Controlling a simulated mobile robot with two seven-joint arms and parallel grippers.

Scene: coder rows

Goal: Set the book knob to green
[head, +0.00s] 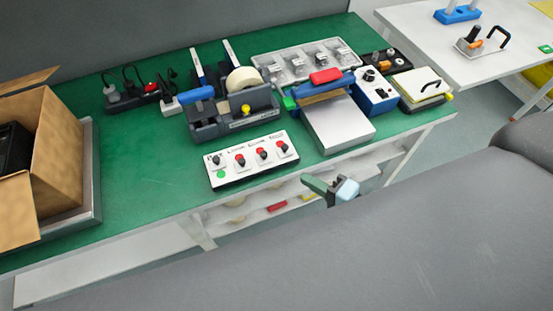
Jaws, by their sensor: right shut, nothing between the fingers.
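A white control panel (252,160) lies near the front edge of the green bench, with a row of several small knobs. The leftmost knob (217,160) has a green spot (220,174) below it. The other knobs, such as the rightmost one (282,148), show red spots. Small labels stand above the knobs, but they are too small to read, so I cannot tell which is the book knob. My right gripper (331,190) is shut and empty, in front of the bench edge, right of the panel and apart from it. My left gripper is not in view.
Behind the panel stands a tape dispenser (240,120). A box-shaped device with a pale front plate (340,124) stands to the right, beside a blue box (373,97). An open cardboard box (60,150) is at left. The green bench left of the panel is clear.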

